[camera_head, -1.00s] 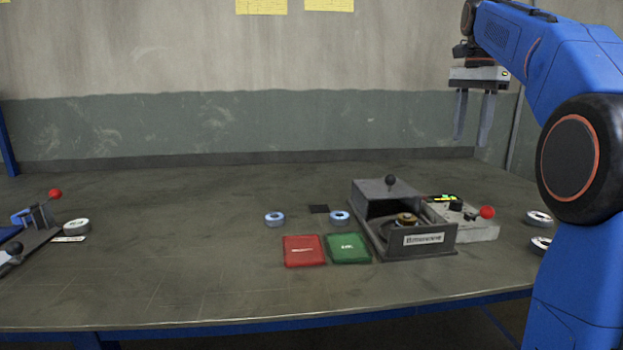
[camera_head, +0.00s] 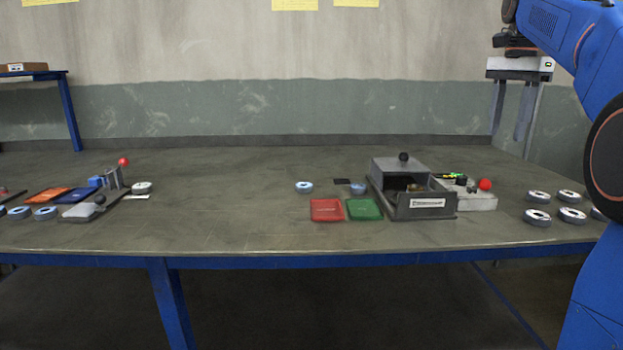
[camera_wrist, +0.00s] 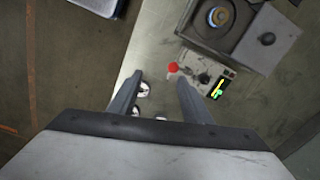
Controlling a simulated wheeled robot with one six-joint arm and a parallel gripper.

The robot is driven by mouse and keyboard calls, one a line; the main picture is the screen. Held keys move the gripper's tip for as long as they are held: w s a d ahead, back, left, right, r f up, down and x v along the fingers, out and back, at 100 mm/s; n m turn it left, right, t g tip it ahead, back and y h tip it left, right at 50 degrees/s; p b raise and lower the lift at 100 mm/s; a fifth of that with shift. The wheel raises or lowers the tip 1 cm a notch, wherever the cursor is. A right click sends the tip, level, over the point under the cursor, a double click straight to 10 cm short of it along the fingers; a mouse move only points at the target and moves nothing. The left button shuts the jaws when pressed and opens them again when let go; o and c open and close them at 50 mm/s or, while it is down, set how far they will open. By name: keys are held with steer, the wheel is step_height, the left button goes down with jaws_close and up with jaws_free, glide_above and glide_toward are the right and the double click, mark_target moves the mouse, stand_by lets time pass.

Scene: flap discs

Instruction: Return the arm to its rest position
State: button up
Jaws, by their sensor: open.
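My blue arm (camera_head: 572,40) is raised at the right of the head view. My gripper (camera_head: 512,112) hangs from it with its two fingers pointing down, in front of the back wall and above the table's right part. The fingers stand apart with nothing between them. In the wrist view my gripper (camera_wrist: 160,98) is also open and empty, high over the table's right end. Part of the arm is cut off by the picture's right edge.
On the table (camera_head: 230,225) stand a grey box with a raised lid (camera_head: 422,207), a red-knobbed unit (camera_head: 478,200), red (camera_head: 326,210) and green (camera_head: 364,209) pads, and several discs (camera_head: 537,218). Another fixture (camera_head: 113,190) stands left. The table's middle left is clear.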

steer(key=s+a+f+n+t, duration=0.2)
steer(key=s+a+f+n, duration=0.5)
steer(key=s+a+f, duration=0.5)
steer(key=s+a+f+n+t, duration=0.1)
steer(key=s+a+f+n, duration=0.1)
steer(key=s+f, duration=0.7)
steer(key=s+a+f+n+t, duration=0.1)
steer(key=s+f+n, duration=0.4)
steer(key=f, duration=1)
steer(key=s, duration=0.3)
steer(key=shift+s+a+t, duration=0.35)
steer(key=shift+s+t, duration=0.05)
steer(key=shift+a, duration=0.1)
steer(key=shift+c, duration=0.2)
